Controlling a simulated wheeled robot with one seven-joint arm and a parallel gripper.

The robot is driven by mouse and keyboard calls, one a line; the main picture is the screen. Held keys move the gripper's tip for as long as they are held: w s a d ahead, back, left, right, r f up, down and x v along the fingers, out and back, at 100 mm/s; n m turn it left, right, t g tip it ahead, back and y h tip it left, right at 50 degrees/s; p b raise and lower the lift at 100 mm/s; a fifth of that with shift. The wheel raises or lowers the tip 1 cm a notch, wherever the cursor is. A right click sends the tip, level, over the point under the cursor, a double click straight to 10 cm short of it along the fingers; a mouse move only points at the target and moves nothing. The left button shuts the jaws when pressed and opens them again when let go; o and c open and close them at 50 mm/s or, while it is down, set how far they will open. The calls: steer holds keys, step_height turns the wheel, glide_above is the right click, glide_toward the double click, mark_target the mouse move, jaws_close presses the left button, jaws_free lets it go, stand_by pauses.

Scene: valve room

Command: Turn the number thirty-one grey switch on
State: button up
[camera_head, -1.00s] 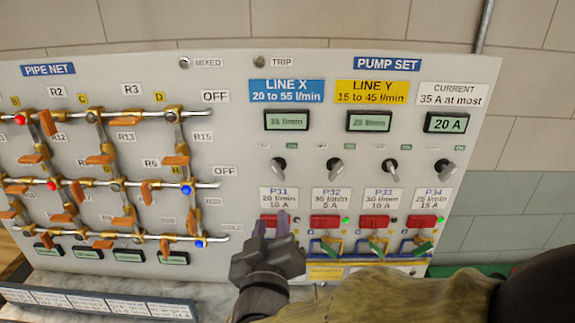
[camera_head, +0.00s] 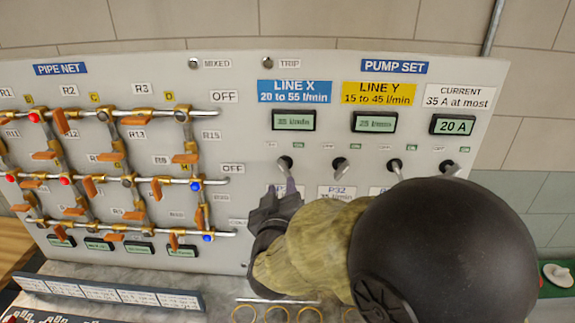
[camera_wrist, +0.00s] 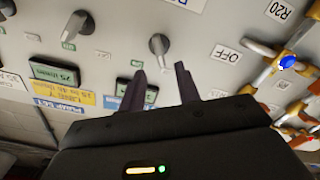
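The grey switch of column P31 (camera_head: 285,163) is a round knob with a short lever, below the LINE X display. In the wrist view, which is turned upside down, the same grey switch (camera_wrist: 158,44) has its lever slanting away from the green ON tag, towards the OFF side. My gripper (camera_head: 282,188) is just below the switch in the head view, in front of the P31 label and partly covering it. In the wrist view my gripper (camera_wrist: 160,70) has its two dark fingers apart, with nothing between them. The fingertips appear short of the knob.
The P32 switch (camera_head: 340,165) is close on the right, with further switches beyond. LINE X display (camera_head: 293,120) is above. Orange-handled pipe valves (camera_head: 135,120) fill the panel's left. My arm hides the red buttons and much of the lower right panel.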

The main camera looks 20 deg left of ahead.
mark_target(283, 172)
steer(key=p+x, duration=0.2)
steer(key=x, duration=0.5)
jaws_close()
